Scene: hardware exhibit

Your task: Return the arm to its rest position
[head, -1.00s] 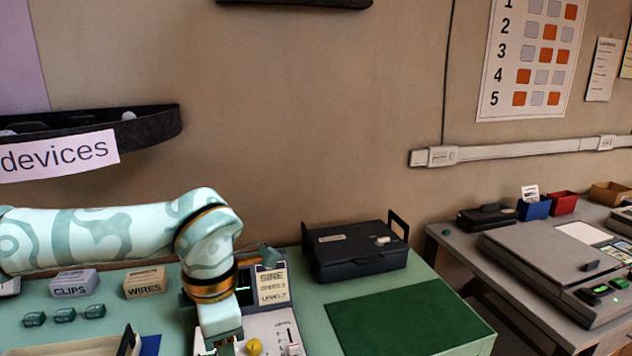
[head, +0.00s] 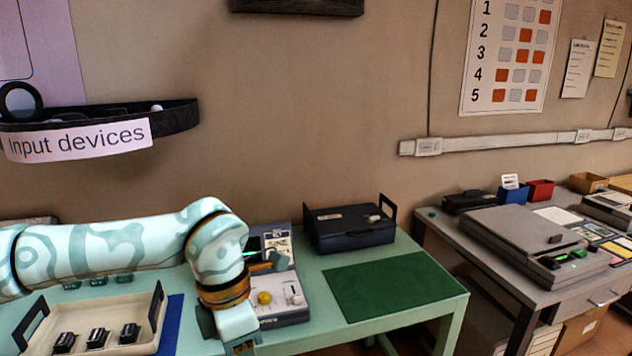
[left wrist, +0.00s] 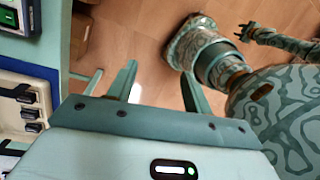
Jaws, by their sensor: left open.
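My left arm comes in from the left in the head view, bent at the elbow with its forearm pointing down. My left gripper (head: 242,346) is at the bottom of that view, in front of the console (head: 284,313), with its tips cut off or hard to see. In the left wrist view the left gripper (left wrist: 158,88) is open and empty, its fingers over the brown floor beside the table edge. What appears to be my right gripper (left wrist: 243,33) shows small at the upper right of the wrist view; its jaws are too small to read.
A cream tray (head: 35,323) with several black switches lies on the green table, left of my forearm. A black case (head: 350,236) and a dark green mat (head: 395,290) are to the right. A grey table (head: 440,222) stands beyond a floor gap.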

